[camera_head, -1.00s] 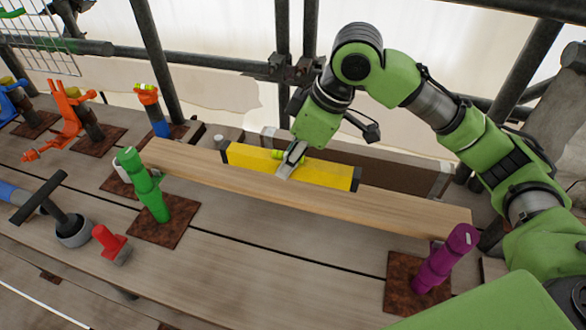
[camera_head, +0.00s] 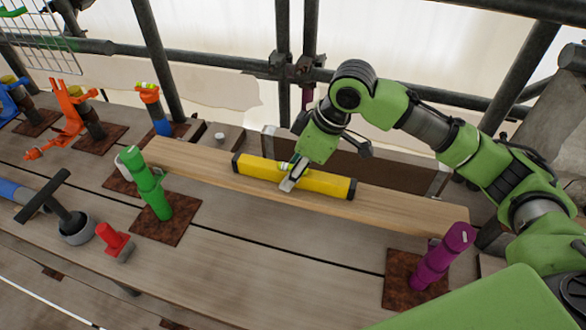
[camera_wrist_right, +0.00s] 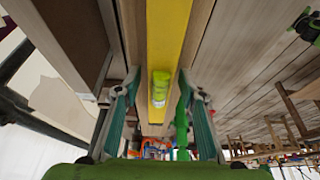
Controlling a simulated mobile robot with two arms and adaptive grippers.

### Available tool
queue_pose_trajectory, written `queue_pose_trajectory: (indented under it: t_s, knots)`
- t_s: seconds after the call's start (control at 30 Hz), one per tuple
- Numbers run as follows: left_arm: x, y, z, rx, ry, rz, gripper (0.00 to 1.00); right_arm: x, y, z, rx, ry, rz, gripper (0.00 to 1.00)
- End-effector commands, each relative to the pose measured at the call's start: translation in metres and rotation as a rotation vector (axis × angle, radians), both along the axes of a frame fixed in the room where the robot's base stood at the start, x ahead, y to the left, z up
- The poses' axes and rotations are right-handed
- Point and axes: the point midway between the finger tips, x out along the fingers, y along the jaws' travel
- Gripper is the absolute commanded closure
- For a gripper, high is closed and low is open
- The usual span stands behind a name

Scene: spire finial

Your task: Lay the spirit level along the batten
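The yellow spirit level (camera_head: 325,183) with black ends lies along the top of the long wooden batten (camera_head: 400,208), roughly parallel to it. I cannot tell whether it rests fully on the wood. My right gripper (camera_head: 290,178) is at the middle of the level, its fingers pointing down around it. In the right wrist view the level (camera_wrist_right: 168,30) runs between the two fingers of the gripper (camera_wrist_right: 160,75), with its green vial between them. Whether the fingers press on its sides is unclear. My left gripper is out of view.
A green clamp (camera_head: 150,185) stands by the batten's left end and a purple clamp (camera_head: 443,255) by its right end. Orange clamps (camera_head: 70,120), a mallet-like tool (camera_head: 65,215) and a red-handled piece (camera_head: 113,240) are at left. Scaffold poles rise behind. The front planks are mostly clear.

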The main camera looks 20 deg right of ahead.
Motion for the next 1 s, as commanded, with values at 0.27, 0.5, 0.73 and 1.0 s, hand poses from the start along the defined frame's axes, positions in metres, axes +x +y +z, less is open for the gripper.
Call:
queue_pose_trajectory:
  t_s: [0.27, 0.5, 0.73, 1.0]
  knots:
    - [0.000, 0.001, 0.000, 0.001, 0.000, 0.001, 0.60, 0.000, -0.001, 0.004, 0.001, -0.003, -0.001, 0.63]
    - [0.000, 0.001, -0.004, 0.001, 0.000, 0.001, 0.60, -0.007, -0.013, 0.040, 0.000, -0.007, -0.001, 0.63]
    - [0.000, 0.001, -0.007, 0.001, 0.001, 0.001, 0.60, -0.018, -0.028, 0.084, 0.000, -0.005, -0.001, 0.63]
    - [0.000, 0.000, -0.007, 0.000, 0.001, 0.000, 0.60, -0.025, -0.037, 0.110, 0.000, -0.001, 0.000, 0.63]
